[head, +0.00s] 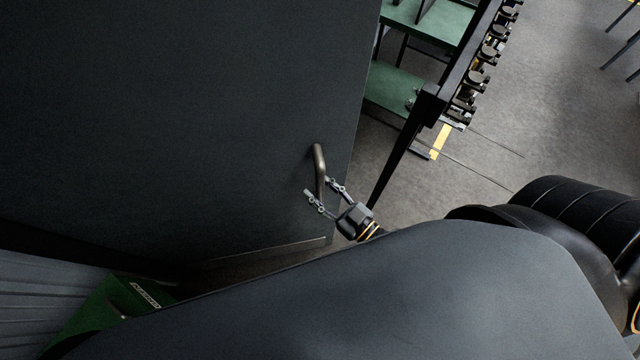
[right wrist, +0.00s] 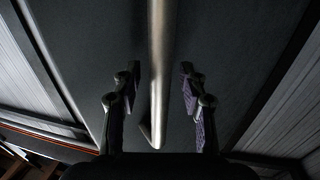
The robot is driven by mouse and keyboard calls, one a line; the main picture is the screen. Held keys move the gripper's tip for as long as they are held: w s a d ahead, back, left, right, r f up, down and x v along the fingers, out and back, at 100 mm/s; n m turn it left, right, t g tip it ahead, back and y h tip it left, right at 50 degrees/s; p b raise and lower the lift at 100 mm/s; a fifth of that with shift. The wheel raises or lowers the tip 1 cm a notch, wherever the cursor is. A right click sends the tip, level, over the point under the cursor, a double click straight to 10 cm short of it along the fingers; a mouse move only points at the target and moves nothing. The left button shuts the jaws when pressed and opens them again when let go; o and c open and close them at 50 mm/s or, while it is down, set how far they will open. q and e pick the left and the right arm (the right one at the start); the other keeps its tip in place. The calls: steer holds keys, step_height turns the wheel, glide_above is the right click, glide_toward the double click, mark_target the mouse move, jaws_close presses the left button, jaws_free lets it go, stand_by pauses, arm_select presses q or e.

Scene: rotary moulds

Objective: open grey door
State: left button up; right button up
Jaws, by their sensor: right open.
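The grey door (head: 190,110) fills the left of the head view as a large dark panel. A curved metal handle (head: 319,170) stands out near its right edge. My right gripper (head: 318,187) is at the handle's lower part, with its fingers open. In the right wrist view the handle bar (right wrist: 158,70) runs between the two open fingers (right wrist: 160,92), with a gap on each side. The door surface (right wrist: 95,60) lies behind it. My left gripper is not in view.
A black frame (head: 430,105) with a row of rollers or knobs stands right of the door. Green shelves (head: 400,88) are behind it. Grey floor (head: 560,110) is open at the right. A green part (head: 105,310) lies at the lower left.

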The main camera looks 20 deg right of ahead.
steer(key=shift+w, duration=0.15)
steer(key=shift+c, duration=0.4)
jaws_close()
steer(key=shift+a, duration=0.1)
